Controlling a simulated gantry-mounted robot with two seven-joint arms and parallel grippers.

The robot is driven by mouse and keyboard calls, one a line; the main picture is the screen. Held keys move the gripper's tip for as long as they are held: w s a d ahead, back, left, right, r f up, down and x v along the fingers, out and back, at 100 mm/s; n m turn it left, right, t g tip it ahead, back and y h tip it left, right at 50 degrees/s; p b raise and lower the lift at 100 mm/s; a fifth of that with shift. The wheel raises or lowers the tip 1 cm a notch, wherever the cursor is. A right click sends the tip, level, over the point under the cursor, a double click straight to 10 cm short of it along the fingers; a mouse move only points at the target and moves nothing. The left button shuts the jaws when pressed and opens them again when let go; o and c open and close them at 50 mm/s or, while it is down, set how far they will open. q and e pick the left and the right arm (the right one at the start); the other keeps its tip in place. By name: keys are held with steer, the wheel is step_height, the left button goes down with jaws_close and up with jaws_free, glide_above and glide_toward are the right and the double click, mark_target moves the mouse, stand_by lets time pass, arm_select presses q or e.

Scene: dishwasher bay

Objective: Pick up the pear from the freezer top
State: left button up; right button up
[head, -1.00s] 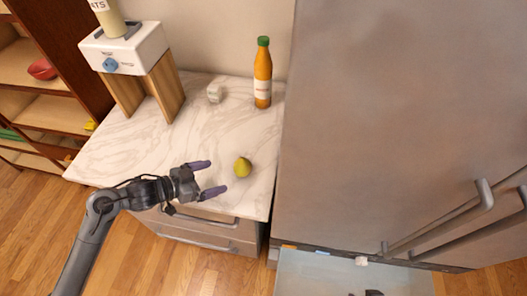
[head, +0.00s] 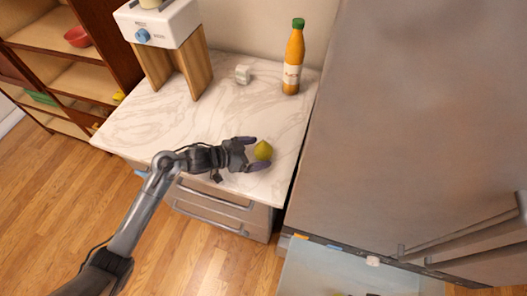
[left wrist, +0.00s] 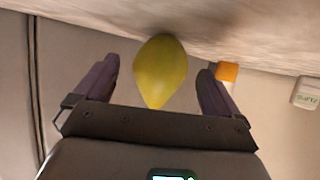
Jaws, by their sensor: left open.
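The yellow-green pear (head: 263,150) rests on the white marble top (head: 150,115) of the low drawer unit, near its right side. My left gripper (head: 258,153) is open, and the pear sits between its purple fingertips in the head view. In the left wrist view the pear (left wrist: 160,72) shows between the two spread fingers (left wrist: 155,92), with a gap on each side. The view is upside down, with the marble surface at the top. My right gripper is not clearly in view.
A white dispenser on wooden legs (head: 160,25) is at the back left. A tall metal fridge (head: 420,130) stands close on the right.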

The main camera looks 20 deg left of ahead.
arm_select(q)
steer(key=shift+w+d+f, duration=0.2)
steer(key=shift+w+d, duration=0.05)
steer(key=c, duration=1.2)
